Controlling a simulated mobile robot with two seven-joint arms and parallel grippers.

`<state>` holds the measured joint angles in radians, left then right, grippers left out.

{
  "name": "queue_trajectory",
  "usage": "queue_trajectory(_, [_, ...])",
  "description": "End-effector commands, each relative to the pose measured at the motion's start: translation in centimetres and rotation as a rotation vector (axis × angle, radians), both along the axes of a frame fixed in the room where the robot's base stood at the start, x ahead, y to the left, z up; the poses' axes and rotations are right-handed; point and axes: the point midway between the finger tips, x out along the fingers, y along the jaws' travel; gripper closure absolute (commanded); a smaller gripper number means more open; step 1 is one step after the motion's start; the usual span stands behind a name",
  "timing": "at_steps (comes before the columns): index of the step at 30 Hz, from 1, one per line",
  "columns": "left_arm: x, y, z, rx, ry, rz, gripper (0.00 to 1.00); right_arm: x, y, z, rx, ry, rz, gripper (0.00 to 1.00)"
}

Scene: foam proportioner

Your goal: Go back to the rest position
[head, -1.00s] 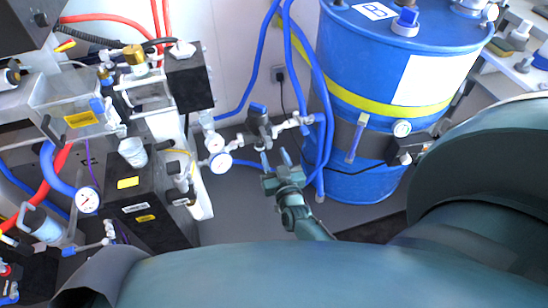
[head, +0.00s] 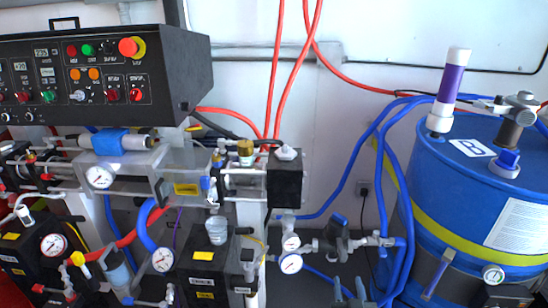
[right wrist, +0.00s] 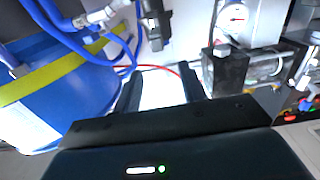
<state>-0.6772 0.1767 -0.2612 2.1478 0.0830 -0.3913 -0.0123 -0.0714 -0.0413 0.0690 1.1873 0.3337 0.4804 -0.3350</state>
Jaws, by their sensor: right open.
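My right gripper (head: 349,290) shows at the bottom edge of the head view, with only its fingertips in sight. In the right wrist view its two dark fingers (right wrist: 162,92) stand apart with nothing between them. It is in front of the valve and gauge fittings (head: 345,243) on the blue hoses; whether it touches them cannot be told, but no grip on them shows. My left gripper is in neither view.
A blue drum (head: 455,215) with a yellow band stands at the right. At the left are a black control panel (head: 100,70) and a pump machine with gauges (head: 99,177). Blue hoses (head: 390,200) run beside the drum. A white wall (head: 340,110) is behind.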

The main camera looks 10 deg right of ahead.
Motion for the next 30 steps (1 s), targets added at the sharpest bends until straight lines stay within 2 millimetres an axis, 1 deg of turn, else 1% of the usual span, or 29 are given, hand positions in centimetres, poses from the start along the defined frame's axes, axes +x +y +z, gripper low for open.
queue_trajectory(2, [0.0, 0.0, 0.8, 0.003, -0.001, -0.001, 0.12, -0.9, 0.6, 0.7, -0.005, 0.03, 0.043, 0.58])
queue_trajectory(5, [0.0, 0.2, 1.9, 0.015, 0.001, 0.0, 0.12, -3.2, 2.7, 2.0, -0.008, 0.112, 0.148, 0.58])
queue_trajectory(8, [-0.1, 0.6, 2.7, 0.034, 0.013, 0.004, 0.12, -6.8, 5.7, 3.5, -0.007, 0.236, 0.274, 0.58])
queue_trajectory(9, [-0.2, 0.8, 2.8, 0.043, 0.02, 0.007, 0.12, -8.4, 6.9, 4.2, -0.006, 0.287, 0.319, 0.58])
queue_trajectory(11, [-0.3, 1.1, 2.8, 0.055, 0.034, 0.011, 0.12, -10.9, 8.7, 5.2, -0.001, 0.364, 0.377, 0.58])
queue_trajectory(12, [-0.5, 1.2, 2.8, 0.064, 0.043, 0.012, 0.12, -12.5, 9.6, 5.9, 0.001, 0.412, 0.408, 0.58])
queue_trajectory(15, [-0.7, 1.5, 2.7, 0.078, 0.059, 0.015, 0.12, -15.9, 11.5, 7.5, 0.01, 0.509, 0.464, 0.58])
queue_trajectory(18, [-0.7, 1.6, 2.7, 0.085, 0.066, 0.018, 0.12, -18.1, 12.5, 8.6, 0.016, 0.571, 0.491, 0.58])
queue_trajectory(22, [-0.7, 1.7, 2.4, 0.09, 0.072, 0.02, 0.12, -19.1, 13.0, 9.0, 0.02, 0.603, 0.502, 0.58])
queue_trajectory(30, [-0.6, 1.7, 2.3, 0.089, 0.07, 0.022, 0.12, -19.0, 13.0, 8.9, 0.021, 0.602, 0.502, 0.58])
